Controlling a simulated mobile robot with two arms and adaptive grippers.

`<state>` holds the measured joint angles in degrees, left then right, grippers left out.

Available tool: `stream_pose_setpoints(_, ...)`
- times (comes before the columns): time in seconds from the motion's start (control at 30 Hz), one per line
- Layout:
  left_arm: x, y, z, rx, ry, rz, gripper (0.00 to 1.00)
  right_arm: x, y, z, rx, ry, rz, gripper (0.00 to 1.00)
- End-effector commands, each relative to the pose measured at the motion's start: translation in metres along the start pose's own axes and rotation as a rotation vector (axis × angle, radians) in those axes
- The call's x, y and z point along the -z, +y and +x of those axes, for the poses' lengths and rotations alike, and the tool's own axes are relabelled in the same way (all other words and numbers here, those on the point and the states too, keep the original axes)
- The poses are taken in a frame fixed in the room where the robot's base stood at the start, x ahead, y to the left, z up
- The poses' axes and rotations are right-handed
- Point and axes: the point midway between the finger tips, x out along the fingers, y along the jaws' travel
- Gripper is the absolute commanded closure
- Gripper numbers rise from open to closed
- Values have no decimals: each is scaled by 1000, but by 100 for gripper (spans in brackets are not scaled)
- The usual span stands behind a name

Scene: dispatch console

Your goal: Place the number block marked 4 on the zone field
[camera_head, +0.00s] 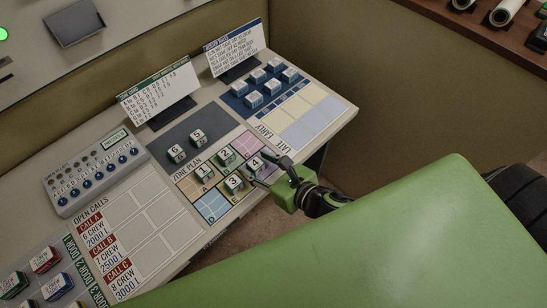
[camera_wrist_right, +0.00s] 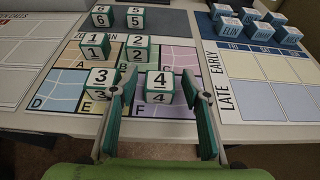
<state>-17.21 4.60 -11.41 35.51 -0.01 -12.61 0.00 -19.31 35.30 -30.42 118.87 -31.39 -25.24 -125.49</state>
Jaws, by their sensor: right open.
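The number block marked 4 (camera_head: 256,164) is a white-and-green cube standing upright on the purple field at the right side of the zone plan (camera_head: 212,206). It also shows in the right wrist view (camera_wrist_right: 160,86). My right gripper (camera_head: 265,169) is open, with one finger on each side of block 4. In the wrist view its fingers (camera_wrist_right: 159,80) flank the block with gaps; no firm contact shows. My left gripper is not in view.
Block 3 (camera_head: 234,184) stands close left of block 4; blocks 2 (camera_head: 226,155) and 1 (camera_head: 204,172) stand behind on the plan. Blocks 6 (camera_head: 176,153) and 5 (camera_head: 198,136) sit on a dark pad. The early/late board (camera_head: 322,117) lies to the right.

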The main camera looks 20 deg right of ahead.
Motion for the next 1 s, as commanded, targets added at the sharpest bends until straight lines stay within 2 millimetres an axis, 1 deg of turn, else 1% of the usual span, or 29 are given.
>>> stream_pose_setpoints(0.03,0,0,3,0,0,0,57,3,0,-8,-2,3,-2,57)
stream_pose_setpoints(0.3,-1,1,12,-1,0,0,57,3,1,-58,-2,3,-1,57)
stream_pose_setpoints(0.5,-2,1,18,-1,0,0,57,2,0,-87,-2,2,-1,57)
stream_pose_setpoints(0.7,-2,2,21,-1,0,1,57,1,0,-103,0,0,-2,57)
stream_pose_setpoints(0.83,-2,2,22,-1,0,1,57,0,0,-107,-1,0,-1,57)
stream_pose_setpoints(1.0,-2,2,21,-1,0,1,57,-1,0,-108,-1,-2,-1,57)
